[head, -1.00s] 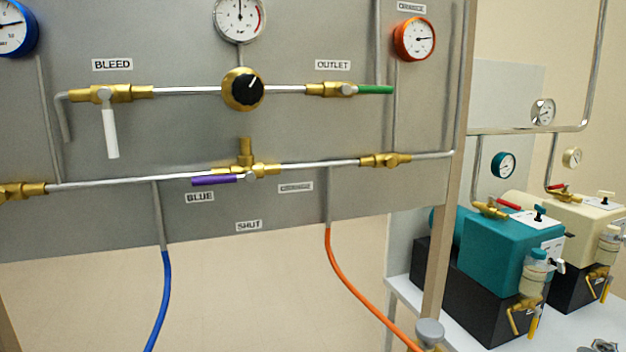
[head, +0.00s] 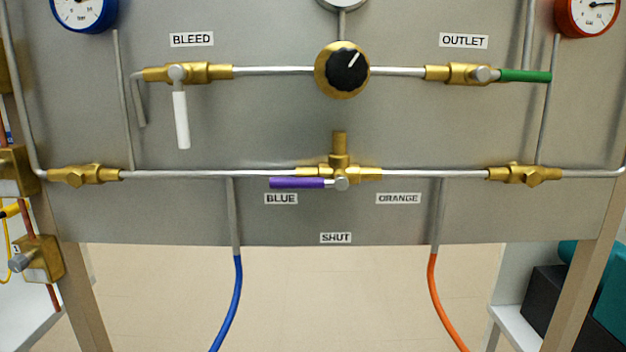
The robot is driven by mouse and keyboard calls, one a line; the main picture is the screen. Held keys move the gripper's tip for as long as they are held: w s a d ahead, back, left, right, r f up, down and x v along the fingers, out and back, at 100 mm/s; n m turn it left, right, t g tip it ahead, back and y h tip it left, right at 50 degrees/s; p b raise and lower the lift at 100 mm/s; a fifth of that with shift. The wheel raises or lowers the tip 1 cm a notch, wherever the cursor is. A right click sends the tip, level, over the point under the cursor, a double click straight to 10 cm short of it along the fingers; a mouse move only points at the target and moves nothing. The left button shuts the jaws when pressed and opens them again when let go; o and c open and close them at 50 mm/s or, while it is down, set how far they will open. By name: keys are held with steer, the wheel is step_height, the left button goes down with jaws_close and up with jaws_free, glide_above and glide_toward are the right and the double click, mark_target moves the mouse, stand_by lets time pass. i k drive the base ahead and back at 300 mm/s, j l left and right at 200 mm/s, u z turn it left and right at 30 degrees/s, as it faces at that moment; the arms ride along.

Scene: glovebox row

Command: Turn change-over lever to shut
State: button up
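The change-over lever (head: 297,183) is a purple handle on a brass three-way valve (head: 339,168) at the lower middle of the grey panel in the head view. The lever lies horizontal and points left from its grey pivot, just above the BLUE label (head: 281,199). The SHUT label (head: 336,238) is straight below the pivot, near the panel's lower edge. The ORANGE label (head: 398,198) is to the right of the pivot. My gripper is not in view, and nothing touches the lever.
Above are the white BLEED lever (head: 181,120), hanging down, a black regulator knob (head: 347,71) and the green OUTLET lever (head: 525,76), pointing right. Blue (head: 237,290) and orange (head: 437,295) hoses hang below the panel. The space in front of the lever looks clear.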

mark_target(340, 183)
steer(key=k+u, duration=0.45)
steer(key=u, duration=0.25)
steer(key=i+j+u, duration=0.15)
steer(key=u, duration=0.2)
